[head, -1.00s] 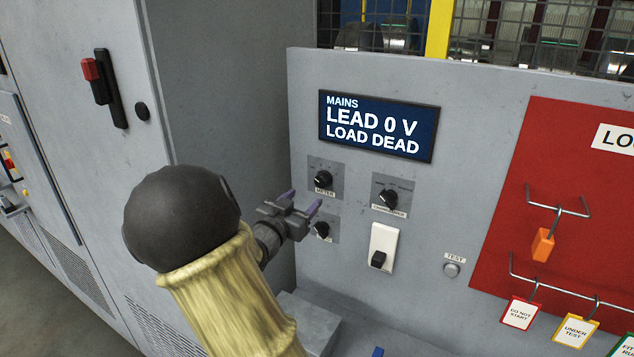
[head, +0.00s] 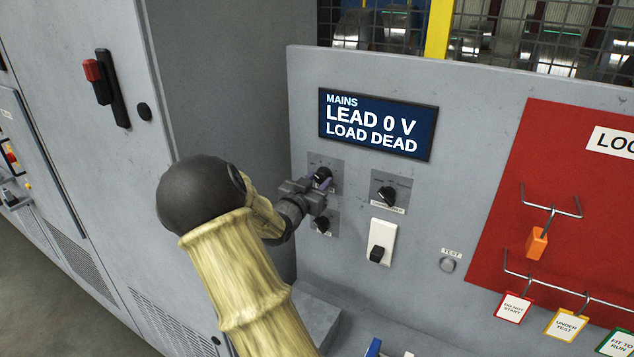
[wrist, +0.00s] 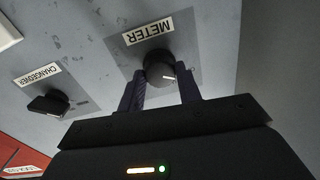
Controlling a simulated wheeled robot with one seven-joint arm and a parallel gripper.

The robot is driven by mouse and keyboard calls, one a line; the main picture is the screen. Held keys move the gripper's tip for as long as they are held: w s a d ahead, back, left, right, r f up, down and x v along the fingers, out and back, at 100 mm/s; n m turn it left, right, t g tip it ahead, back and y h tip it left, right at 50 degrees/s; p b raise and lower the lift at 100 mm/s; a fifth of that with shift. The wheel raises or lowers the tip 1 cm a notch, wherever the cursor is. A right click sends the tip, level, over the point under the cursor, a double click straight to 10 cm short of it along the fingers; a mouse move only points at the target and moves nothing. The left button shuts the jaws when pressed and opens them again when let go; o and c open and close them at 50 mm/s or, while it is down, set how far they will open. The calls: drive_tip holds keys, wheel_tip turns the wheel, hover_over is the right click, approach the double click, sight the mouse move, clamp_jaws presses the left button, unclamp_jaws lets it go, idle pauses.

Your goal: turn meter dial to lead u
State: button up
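The meter dial (head: 321,174) is a round black knob with a white pointer mark on a grey plate, at the upper left of the panel. In the wrist view the meter dial (wrist: 160,70) sits between the two fingertips of my gripper (wrist: 163,92), under an upside-down METER label (wrist: 148,32). My gripper (head: 322,185) is open, with a finger on each side of the dial; I cannot tell whether either touches it. The dark blue display (head: 378,125) reads MAINS, LEAD 0 V, LOAD DEAD. The dial's position markings are too small or hidden to read.
The changeover knob (head: 387,195) is right of the meter dial. Another black knob (head: 322,225) lies just below my gripper.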

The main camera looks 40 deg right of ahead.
drive_tip(key=c, duration=0.3)
drive_tip(key=shift+f+m+b, duration=0.15)
drive_tip(key=shift+m+b, duration=0.25)
drive_tip(key=shift+b, duration=0.35)
drive_tip(key=m+b, duration=0.2)
drive_tip(key=b, duration=0.2)
drive_tip(key=shift+f, duration=0.2)
drive_tip(key=m+b, duration=0.3)
drive_tip(key=b, duration=0.1)
drive_tip(key=shift+b, duration=0.4)
drive_tip(key=m+b, duration=0.2)
drive_tip(key=shift+r+b, duration=0.25)
drive_tip(key=shift+b, duration=0.1)
drive_tip(key=o, duration=1)
